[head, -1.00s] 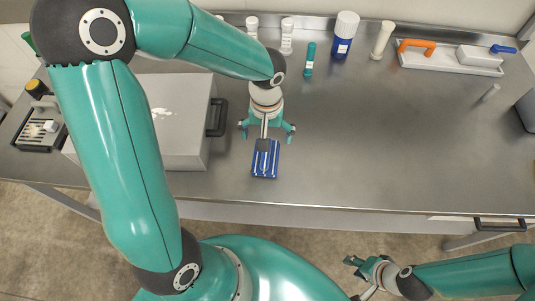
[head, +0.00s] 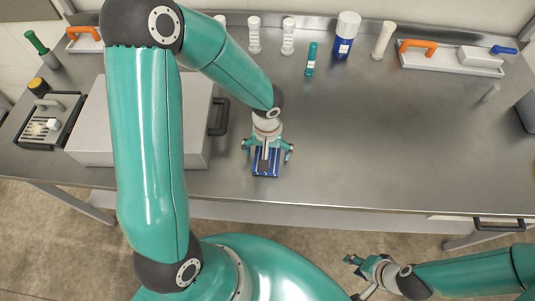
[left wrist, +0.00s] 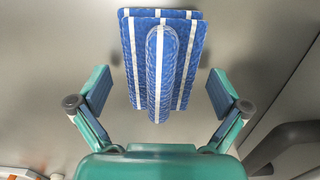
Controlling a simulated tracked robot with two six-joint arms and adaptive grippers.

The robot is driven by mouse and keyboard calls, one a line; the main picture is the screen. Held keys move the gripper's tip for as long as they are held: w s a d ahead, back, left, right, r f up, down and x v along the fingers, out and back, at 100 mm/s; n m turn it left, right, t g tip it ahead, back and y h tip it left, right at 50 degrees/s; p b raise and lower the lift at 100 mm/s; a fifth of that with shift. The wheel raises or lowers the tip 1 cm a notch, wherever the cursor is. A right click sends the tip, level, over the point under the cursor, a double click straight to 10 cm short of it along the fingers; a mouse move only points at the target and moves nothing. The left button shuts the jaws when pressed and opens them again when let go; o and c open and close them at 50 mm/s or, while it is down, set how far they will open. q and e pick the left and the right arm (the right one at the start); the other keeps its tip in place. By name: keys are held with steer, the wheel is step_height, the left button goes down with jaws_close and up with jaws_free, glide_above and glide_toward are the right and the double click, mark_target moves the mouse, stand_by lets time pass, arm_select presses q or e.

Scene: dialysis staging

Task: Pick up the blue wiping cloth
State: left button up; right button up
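The blue wiping cloth (head: 266,171) with white stripes lies folded near the front edge of the steel table, partly hidden under my left gripper (head: 267,149). The left wrist view shows the cloth (left wrist: 161,55) as a folded stack with a raised rounded fold along its middle. My left gripper (left wrist: 161,100) is open there, one finger on each side of the cloth, with space between each finger and the cloth. My right gripper (head: 358,264) is low in front of the table, away from the cloth; its opening is too small to judge.
A grey box (head: 196,120) with a dark handle (head: 218,117) stands left of the cloth. At the back stand a blue and white bottle (head: 345,36), a teal tube (head: 311,59) and a white tray (head: 430,61). The table right of the cloth is clear.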

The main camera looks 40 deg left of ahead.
arm_select(q)
steer(key=c, duration=1.2)
steer(key=shift+o, duration=0.2)
steer(key=shift+r, duration=0.1)
step_height(320, 180, up, 20)
